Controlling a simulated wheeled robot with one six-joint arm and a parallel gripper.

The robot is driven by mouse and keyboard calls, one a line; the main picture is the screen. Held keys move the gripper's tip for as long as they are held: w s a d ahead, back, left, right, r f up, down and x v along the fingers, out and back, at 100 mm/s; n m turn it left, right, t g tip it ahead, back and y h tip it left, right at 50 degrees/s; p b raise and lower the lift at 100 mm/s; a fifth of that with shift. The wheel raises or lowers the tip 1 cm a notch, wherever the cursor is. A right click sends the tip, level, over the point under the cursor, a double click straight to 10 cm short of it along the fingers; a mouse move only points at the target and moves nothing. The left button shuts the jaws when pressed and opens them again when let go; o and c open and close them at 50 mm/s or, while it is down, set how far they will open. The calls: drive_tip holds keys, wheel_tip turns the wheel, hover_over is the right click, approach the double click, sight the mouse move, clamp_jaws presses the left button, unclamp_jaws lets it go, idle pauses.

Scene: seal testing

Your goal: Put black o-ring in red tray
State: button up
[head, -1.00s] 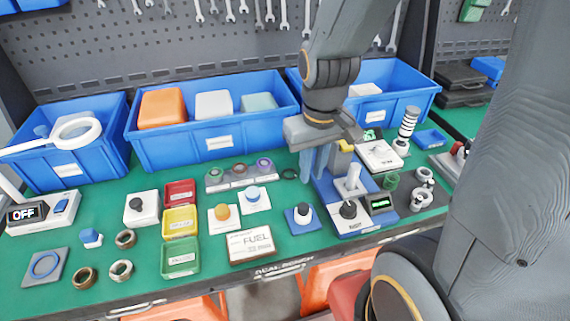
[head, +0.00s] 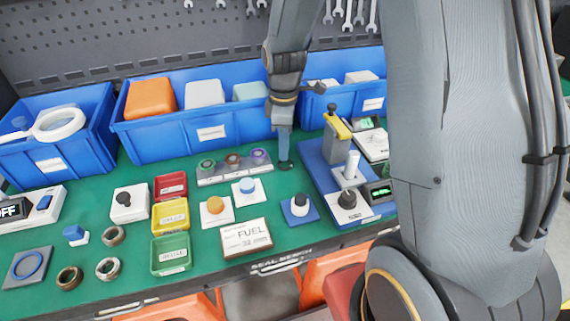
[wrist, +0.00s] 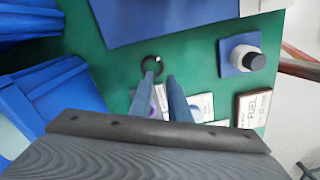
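The black o-ring (head: 285,166) lies on the green bench mat, right of the small rack with coloured rings. It also shows in the wrist view (wrist: 152,66). My gripper (head: 284,152) points down over it, and its blue fingers partly hide it in the head view. In the wrist view my gripper (wrist: 160,76) has its two fingers apart with nothing between them. The left fingertip overlaps the ring's near edge; I cannot tell whether it touches. The red tray (head: 171,192) sits to the left, behind the yellow and green trays, and looks empty.
The ring rack (head: 232,168) stands between o-ring and red tray. A blue test stand (head: 318,160) is close on the right. Blue bins (head: 205,135) line the back. A yellow tray (head: 170,227), green tray (head: 171,266) and fuel sign (head: 247,238) are nearer.

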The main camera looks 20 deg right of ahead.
sight(284, 168)
drive_tip(key=shift+s+f+p, duration=0.2)
drive_tip(key=shift+f+p, duration=0.45)
drive_tip(key=shift+f, duration=1.85)
clamp_jaws()
